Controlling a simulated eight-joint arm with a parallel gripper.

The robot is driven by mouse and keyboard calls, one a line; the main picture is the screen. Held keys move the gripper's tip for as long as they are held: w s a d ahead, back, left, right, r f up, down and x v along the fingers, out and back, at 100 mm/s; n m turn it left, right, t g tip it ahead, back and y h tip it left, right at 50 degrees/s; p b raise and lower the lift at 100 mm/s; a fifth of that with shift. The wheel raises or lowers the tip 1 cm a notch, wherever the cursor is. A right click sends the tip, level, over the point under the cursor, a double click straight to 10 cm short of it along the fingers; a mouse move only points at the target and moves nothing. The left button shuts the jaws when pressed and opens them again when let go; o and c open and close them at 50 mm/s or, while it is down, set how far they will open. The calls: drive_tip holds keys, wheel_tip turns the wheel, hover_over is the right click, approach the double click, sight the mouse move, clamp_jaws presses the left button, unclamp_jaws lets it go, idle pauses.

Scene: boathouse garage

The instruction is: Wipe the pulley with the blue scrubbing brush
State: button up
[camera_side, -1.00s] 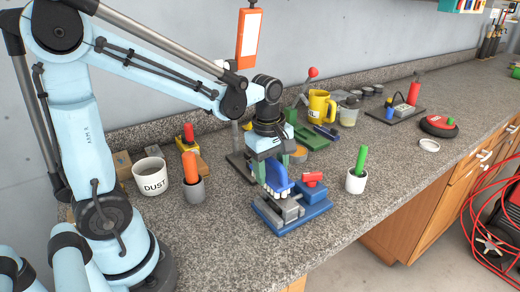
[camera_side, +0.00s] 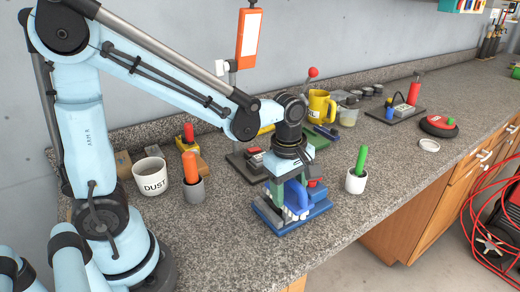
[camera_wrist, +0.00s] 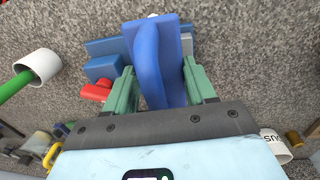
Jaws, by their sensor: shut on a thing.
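My gripper (camera_side: 291,185) is shut on the blue scrubbing brush (camera_side: 298,196). In the wrist view the brush's curved blue handle (camera_wrist: 150,60) lies between the green fingers of my gripper (camera_wrist: 160,80). White bristles point down in the side view, low over a blue-based clamp fixture (camera_side: 323,207) on the bench. No pulley can be made out clearly; the brush and gripper cover most of the fixture's middle. I cannot tell whether the bristles touch anything. A red part (camera_wrist: 96,91) of the fixture shows beside the brush in the wrist view.
A white cup with a green handle (camera_side: 361,160) stands close right of the fixture. The DUST mug (camera_side: 151,176) and a grey cup with an orange handle (camera_side: 191,170) stand left. A yellow mug (camera_side: 320,104) is behind. The granite counter in front (camera_side: 225,232) is clear.

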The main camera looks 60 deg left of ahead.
drive_tip(key=a, duration=0.5)
drive_tip(key=shift+a+r, duration=0.1)
drive_tip(key=shift+a, duration=0.85)
wheel_tip(320, 180, up, 8)
drive_tip(key=shift+d, duration=0.1)
